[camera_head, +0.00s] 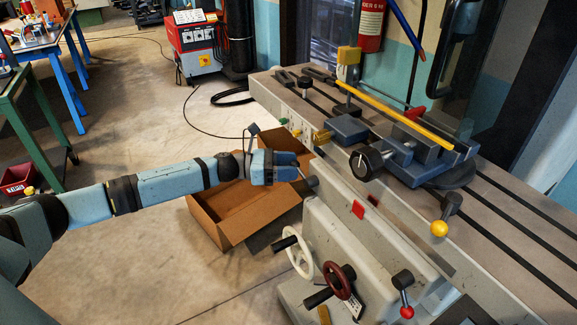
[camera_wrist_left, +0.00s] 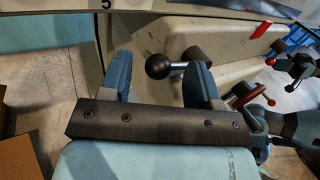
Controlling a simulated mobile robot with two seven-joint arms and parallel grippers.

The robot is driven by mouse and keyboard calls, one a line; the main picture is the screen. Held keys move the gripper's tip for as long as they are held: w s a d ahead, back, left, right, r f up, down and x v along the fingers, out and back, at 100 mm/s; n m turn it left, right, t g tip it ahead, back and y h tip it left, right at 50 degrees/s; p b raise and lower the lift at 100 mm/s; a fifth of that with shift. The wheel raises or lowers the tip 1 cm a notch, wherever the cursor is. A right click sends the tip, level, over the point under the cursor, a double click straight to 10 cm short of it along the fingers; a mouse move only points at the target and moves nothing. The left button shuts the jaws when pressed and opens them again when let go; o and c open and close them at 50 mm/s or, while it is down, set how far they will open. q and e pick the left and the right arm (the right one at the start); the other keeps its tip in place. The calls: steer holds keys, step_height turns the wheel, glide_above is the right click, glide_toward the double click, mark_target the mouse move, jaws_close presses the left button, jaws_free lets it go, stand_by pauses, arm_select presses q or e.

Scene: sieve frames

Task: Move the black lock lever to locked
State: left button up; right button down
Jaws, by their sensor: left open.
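The black lock lever has a round black ball knob (camera_wrist_left: 158,66) on a short bright rod that runs to a dark hub in the left wrist view. In the head view its hub (camera_head: 313,182) shows on the side of the grey machine, and its knob is hidden by my gripper. My left gripper (camera_head: 297,166) is at the lever, by the machine's side. In the left wrist view the left gripper (camera_wrist_left: 158,72) is open, with the knob appearing between its two blue fingers. Contact with either finger cannot be told.
A cardboard box (camera_head: 228,222) stands on the floor below my left gripper. A white handwheel (camera_head: 300,257), a maroon handwheel (camera_head: 338,281), a red-knobbed lever (camera_head: 404,290) and a yellow-knobbed lever (camera_head: 440,226) stick out nearby. A blue vise (camera_head: 405,160) stands on the machine table.

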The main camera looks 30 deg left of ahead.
arm_select(q)
jaws_close()
